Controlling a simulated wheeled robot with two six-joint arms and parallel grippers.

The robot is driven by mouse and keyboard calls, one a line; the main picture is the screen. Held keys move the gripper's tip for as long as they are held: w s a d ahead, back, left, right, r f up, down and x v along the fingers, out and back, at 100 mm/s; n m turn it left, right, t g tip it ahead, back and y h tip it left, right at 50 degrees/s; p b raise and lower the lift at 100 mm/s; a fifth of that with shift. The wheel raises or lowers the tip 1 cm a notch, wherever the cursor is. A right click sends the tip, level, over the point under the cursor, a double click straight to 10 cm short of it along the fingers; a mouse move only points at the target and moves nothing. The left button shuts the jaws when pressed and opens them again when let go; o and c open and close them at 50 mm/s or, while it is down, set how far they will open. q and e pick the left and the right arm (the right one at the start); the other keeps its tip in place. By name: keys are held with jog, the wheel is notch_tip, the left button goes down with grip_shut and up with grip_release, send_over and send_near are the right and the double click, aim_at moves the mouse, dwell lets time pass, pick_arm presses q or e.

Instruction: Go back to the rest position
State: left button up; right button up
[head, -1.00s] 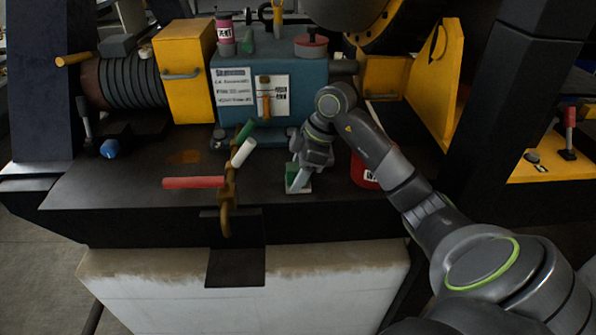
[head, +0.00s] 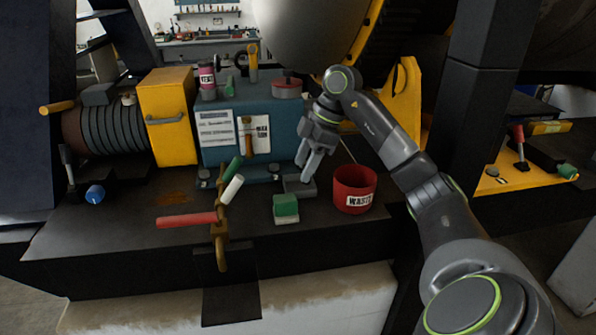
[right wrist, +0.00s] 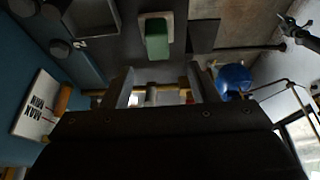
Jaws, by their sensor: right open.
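My right gripper (head: 308,174) hangs open and empty above the dark bench, in front of the blue housing. A green block with a pale base (head: 286,208) rests on the bench just below and left of its fingertips, clear of them. In the right wrist view the open fingers (right wrist: 165,88) show with a gap between them, and the green block (right wrist: 157,38) is beyond them. My left gripper is in neither view.
A red waste bin (head: 354,188) stands right of the green block. Red, white and green handled pieces (head: 188,219) sit at the bench's front left. The blue housing (head: 275,120) with paper labels stands behind, next to a yellow box (head: 167,118). The front right bench is clear.

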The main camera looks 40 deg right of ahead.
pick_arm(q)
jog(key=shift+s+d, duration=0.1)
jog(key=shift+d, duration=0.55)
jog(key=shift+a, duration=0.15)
